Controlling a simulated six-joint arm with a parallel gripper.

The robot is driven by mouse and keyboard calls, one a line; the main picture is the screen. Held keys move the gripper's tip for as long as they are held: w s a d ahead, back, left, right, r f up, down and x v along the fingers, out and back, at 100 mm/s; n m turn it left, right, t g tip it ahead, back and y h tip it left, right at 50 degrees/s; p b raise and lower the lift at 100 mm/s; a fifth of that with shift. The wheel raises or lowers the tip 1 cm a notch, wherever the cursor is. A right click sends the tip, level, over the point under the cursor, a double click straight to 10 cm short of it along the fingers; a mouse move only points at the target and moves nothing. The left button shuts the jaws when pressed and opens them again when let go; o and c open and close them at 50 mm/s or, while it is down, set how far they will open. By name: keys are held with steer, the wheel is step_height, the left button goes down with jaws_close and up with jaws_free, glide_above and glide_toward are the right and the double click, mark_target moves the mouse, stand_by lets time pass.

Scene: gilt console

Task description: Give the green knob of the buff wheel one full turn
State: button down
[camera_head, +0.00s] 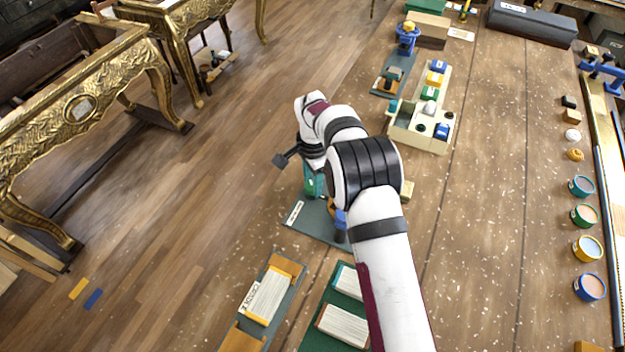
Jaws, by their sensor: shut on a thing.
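My arm reaches up from the lower right, and my gripper (312,153) points down over a small bench machine. The machine has a grey base plate (318,224) with a white label and a green part (313,183) just below my gripper. A blue part (341,222) shows beside my forearm. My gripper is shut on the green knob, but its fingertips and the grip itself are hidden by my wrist. The buff wheel is mostly hidden behind my arm, so its angle cannot be seen.
A cream compartment tray (421,137) with small blocks stands beyond my arm. Sanding-block trays (262,300) lie in front. Several paint pots (584,214) line the right side. The bench between tray and pots is clear. A gilt console (80,108) stands at left.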

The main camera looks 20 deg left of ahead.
steer(key=shift+m, duration=0.8)
steer(key=shift+c, duration=1.9)
jaws_free()
step_height(320, 180, up, 16)
